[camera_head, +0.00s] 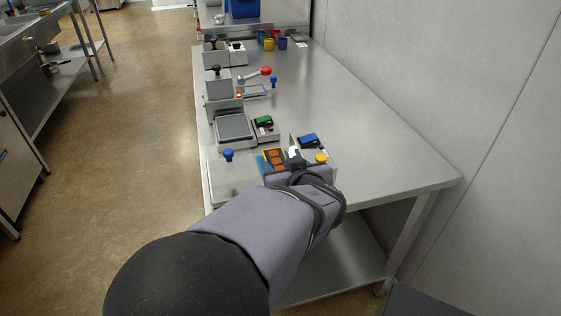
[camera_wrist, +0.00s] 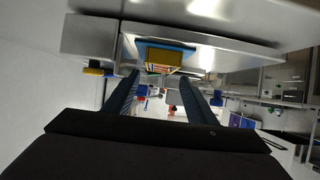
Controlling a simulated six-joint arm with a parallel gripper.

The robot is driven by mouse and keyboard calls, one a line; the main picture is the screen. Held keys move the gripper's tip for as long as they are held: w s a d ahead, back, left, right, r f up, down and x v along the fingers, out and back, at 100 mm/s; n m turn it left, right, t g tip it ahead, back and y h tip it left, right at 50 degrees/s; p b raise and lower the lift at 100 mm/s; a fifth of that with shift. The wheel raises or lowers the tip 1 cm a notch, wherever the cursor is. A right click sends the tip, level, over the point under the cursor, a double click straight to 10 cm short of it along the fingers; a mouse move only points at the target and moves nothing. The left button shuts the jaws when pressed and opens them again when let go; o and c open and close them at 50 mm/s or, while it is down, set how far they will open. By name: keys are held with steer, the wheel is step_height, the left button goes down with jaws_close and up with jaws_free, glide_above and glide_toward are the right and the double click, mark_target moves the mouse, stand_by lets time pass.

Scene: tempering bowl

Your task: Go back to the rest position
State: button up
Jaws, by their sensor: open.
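My gripper (camera_wrist: 158,80) is open in the wrist view, its two dark fingers apart. A blue and yellow block (camera_wrist: 165,57) on a steel surface shows just beyond the fingertips; I cannot tell if it touches them. Nothing is clearly held. In the head view my arm reaches from the bottom to the near end of the steel table (camera_head: 320,105). My wrist hides most of the gripper there. Around it are a panel with orange cells (camera_head: 273,157), a blue switch (camera_head: 308,140) and a yellow knob (camera_head: 321,157).
A blue knob (camera_head: 228,154) stands left of the arm. Behind it are a grey plate device (camera_head: 233,128), a green switch (camera_head: 264,121) and a red-knobbed lever (camera_head: 265,71). Small coloured cups (camera_head: 268,43) stand at the far end. A wall is on the right; the table's right half is clear.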

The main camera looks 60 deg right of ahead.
steer(key=shift+s+a+r, duration=0.1)
steer(key=shift+s+a, duration=0.15)
steer(key=shift+a, duration=0.05)
